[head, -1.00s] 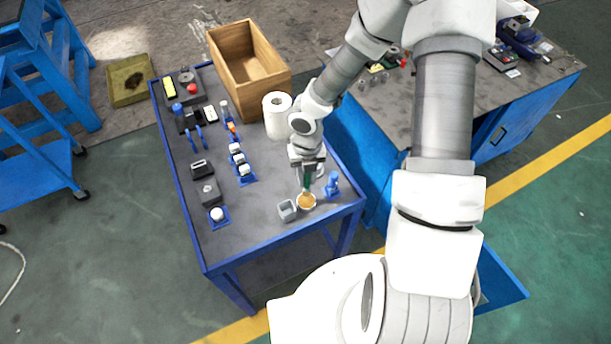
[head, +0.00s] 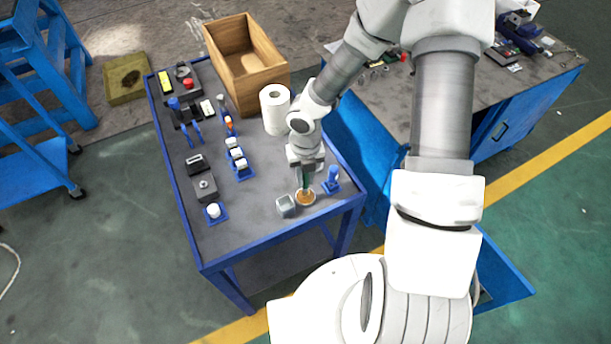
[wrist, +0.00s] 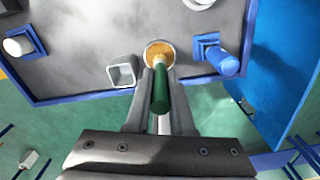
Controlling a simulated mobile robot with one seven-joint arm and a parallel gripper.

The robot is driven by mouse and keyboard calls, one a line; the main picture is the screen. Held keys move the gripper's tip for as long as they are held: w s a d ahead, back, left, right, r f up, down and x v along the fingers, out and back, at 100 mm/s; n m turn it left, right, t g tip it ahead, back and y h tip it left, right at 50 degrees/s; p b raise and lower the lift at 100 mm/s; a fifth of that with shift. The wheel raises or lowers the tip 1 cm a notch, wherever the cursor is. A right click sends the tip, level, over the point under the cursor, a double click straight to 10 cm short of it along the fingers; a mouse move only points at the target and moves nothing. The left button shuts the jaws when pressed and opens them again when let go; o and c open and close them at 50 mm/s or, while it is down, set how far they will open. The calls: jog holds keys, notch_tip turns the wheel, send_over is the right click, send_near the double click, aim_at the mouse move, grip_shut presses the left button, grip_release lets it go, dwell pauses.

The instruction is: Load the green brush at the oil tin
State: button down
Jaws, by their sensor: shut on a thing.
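My gripper (wrist: 160,100) is shut on the green brush (wrist: 160,92). In the wrist view the green handle lies between the fingers, and its far end is over the oil tin (wrist: 153,47). The tin is a small round cup with amber contents, which also shows in the head view (head: 306,198) near the table's front right corner. The brush (head: 306,178) points down, and its lower end meets the amber area inside the rim. How deep it sits I cannot tell.
A grey square cup (head: 286,206) stands just left of the tin, and a blue stand (head: 331,181) just right. A paper roll (head: 274,110) and wooden box (head: 240,67) stand behind. Several blue stands and small devices fill the table's left side.

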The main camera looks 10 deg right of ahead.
jog(key=shift+s+f, duration=0.1)
jog(key=shift+f, duration=0.55)
dwell(1.6)
jog(key=shift+r, duration=0.1)
notch_tip(320, 180, up, 7)
jog(key=p, duration=0.7)
dwell(0.8)
